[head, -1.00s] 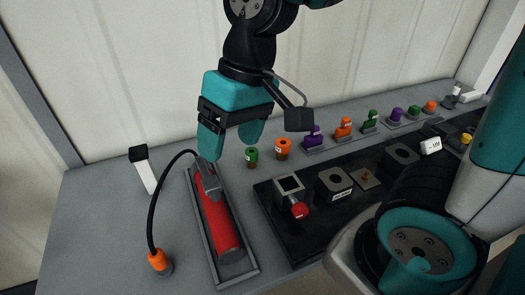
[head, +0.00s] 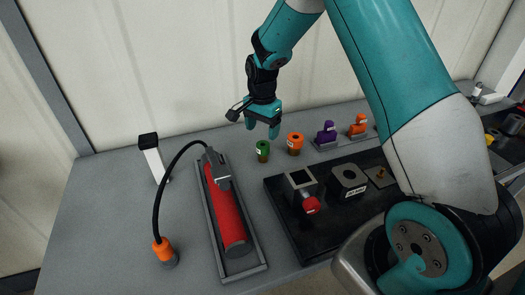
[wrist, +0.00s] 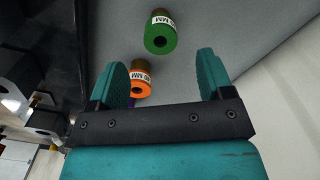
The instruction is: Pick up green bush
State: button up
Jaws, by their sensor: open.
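The green bush (head: 262,150) is a small green cylinder with a white label, standing on the grey table left of the orange bush (head: 295,142). In the wrist view the green bush (wrist: 160,34) lies beyond the fingertips, roughly between their lines, with its label and central hole showing. My gripper (head: 262,128) is open and empty, above and near the green bush, not touching it. In the wrist view, my gripper's two teal fingers (wrist: 162,68) are spread apart. The orange bush (wrist: 140,80) shows close to the left finger.
A black hose with an orange end (head: 163,249) and a white post (head: 154,160) stand further left. A black fixture board (head: 330,220) is at right. Purple (head: 326,133) and orange (head: 358,126) parts stand behind it.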

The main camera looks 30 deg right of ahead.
aim_at(263, 145)
notch_tip(263, 145, down, 9)
jog(key=shift+d+p, duration=0.1)
jog(key=shift+p, duration=0.5)
jog(key=c, duration=1.1)
jog(key=shift+r, duration=0.1)
